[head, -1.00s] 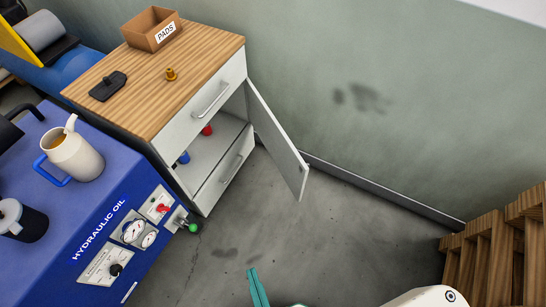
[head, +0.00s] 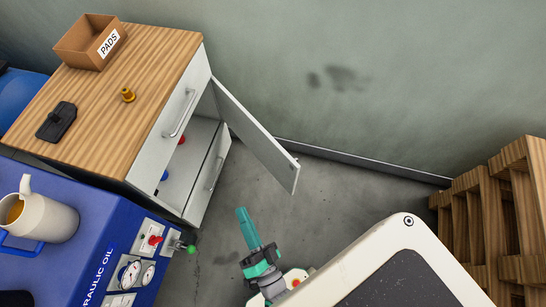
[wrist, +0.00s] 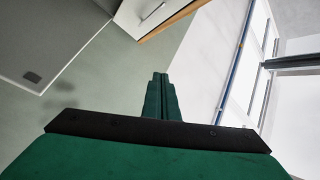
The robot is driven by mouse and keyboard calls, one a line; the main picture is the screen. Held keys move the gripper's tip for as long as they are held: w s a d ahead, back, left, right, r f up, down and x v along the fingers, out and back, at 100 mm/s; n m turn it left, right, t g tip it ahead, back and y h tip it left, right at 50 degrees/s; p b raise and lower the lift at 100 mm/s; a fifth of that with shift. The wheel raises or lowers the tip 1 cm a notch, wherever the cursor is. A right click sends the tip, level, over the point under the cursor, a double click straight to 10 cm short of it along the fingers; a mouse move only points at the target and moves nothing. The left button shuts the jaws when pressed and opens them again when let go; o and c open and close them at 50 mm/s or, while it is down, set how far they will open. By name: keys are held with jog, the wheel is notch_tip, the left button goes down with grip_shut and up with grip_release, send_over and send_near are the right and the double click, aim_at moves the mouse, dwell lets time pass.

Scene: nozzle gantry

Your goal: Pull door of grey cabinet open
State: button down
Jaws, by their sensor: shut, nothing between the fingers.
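The grey cabinet (head: 150,172) has a wooden top and stands at the left in the head view. Its door (head: 257,137) is swung wide open, hinged on the far side, and stands out toward the wall and floor. A red thing (head: 181,140) and a blue thing (head: 165,175) show inside the open compartment. My gripper (head: 243,214) is shut and empty, in front of the cabinet and apart from the door. The wrist view shows its closed green fingers (wrist: 160,85). A grey panel, probably the door (wrist: 50,40), is at the upper left there.
A blue hydraulic oil unit (head: 60,235) with a jug (head: 42,215), gauges and a green-tipped valve (head: 190,249) stands at the lower left. Wooden pallets (head: 515,210) stand at the right. Floor between the door and pallets is clear.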

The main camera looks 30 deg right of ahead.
jog(key=w+d+f+m+h, duration=0.3)
jog(key=w+d+m+h, duration=0.35)
jog(key=m, duration=0.45)
jog(key=m+g+h, duration=0.8)
jog(key=m+g, duration=1)
jog(key=m, duration=1.1)
send_near(280, 154)
jog(key=d, duration=0.4)
jog(key=w+d, duration=0.1)
jog(key=d, duration=0.1)
jog(key=shift+d+r, duration=0.1)
jog(key=shift+d, duration=0.1)
